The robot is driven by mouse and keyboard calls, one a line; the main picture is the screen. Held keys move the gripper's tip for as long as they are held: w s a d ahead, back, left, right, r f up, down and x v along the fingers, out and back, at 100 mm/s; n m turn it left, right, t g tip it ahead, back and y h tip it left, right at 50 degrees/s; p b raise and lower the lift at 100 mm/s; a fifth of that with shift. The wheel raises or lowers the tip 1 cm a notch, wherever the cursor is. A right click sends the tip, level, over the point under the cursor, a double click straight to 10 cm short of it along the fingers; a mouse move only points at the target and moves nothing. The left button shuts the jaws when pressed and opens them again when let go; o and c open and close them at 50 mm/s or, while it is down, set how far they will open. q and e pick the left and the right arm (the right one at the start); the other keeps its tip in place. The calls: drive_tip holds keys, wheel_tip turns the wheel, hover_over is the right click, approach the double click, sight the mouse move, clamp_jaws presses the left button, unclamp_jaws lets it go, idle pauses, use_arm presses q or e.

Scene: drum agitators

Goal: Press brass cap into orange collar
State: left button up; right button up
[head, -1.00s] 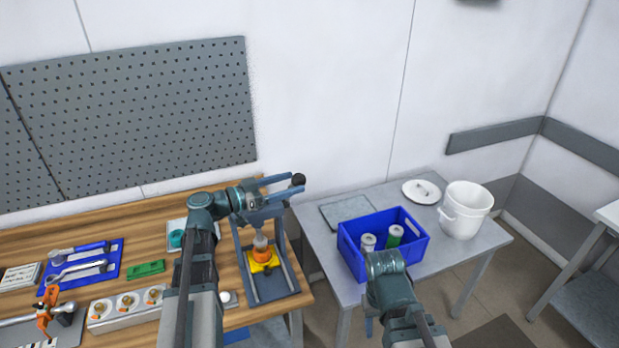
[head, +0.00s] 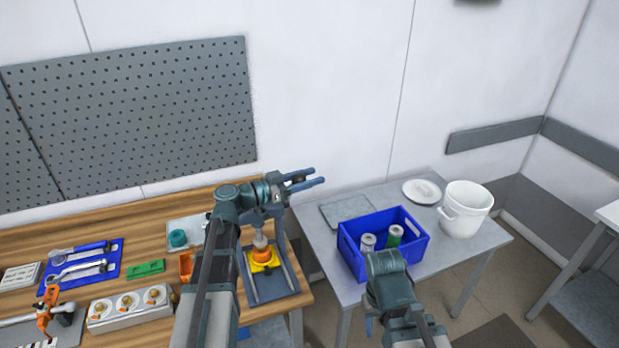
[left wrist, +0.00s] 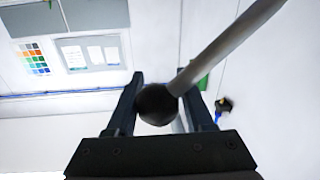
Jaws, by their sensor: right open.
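The press (head: 268,290) stands at the right end of the wooden bench. The orange collar (head: 262,254) sits in its yellow holder (head: 265,265), under the grey ram (head: 260,240). I cannot make out the brass cap there. My left gripper (head: 305,179) is above the press, its fingers on either side of the lever's dark ball knob (left wrist: 157,104). The grey lever rod (left wrist: 225,50) runs up right from the knob in the left wrist view. Whether the fingers clamp the knob is unclear. My right gripper (head: 398,322) is open, mostly hidden by my right arm.
A white block (head: 130,305) with round parts, a blue tool mat (head: 85,267), a green piece (head: 146,268) and an orange container (head: 186,265) lie on the bench. A blue crate (head: 345,243) with cans and a white pot (head: 465,212) stand on the grey table.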

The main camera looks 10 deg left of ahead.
use_arm(q)
clamp_jaws()
